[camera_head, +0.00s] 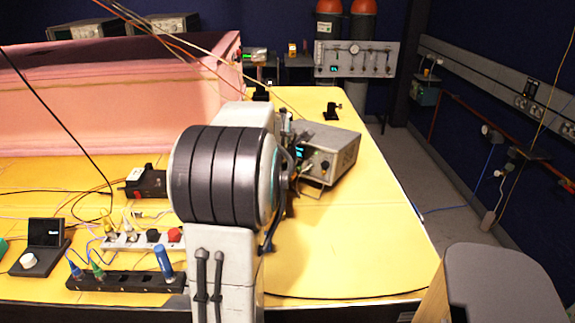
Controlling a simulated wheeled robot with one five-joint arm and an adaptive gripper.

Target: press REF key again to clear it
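A grey box-shaped instrument (331,151) stands on the yellow table, right of the middle in the head view. Its front faces left and towards me, with a small lit cyan display and a dark round connector or knob on it. My arm (222,175) rises in front and covers the left part of that front. No REF key can be made out; the keys are hidden or too small to read. My gripper is hidden behind my arm, so its fingers and any contact with the instrument do not show.
The yellow table (345,240) is bare right of my arm. A pink foam block (110,90) fills the back left. Power strips (125,282), a black box (146,182), a small dark device with a white knob (40,248) and loose cables lie left. Thin wires cross above.

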